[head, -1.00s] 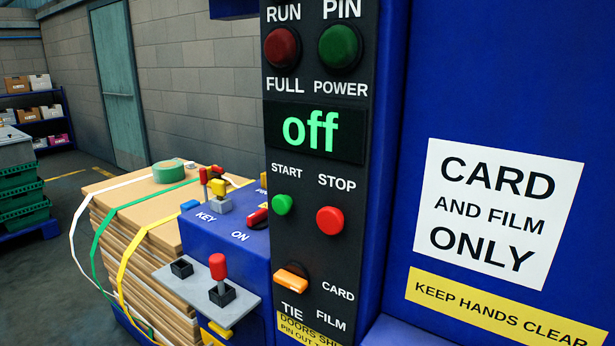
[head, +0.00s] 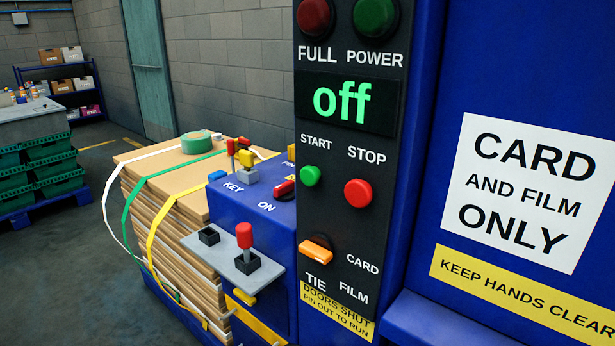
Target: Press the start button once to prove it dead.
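The green start button (head: 310,176) sits on the dark control panel (head: 350,230) of the blue machine, under the word START. The red stop button (head: 358,193) is to its right. Above them the display (head: 345,104) reads "off" in green letters. The red lamp (head: 314,15) and the green power lamp (head: 375,16) at the top look dark. An orange selector (head: 316,249) sits lower on the panel, near the labels TIE, CARD and FILM. Neither of my grippers is in view.
A blue side box (head: 250,212) carries a red ON switch (head: 284,189) and key parts. A grey bracket (head: 215,257) holds a red-topped lever (head: 244,237). Strapped card (head: 165,208) stands at left with green tape (head: 196,142) on it. Green crates (head: 55,172) stand far left.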

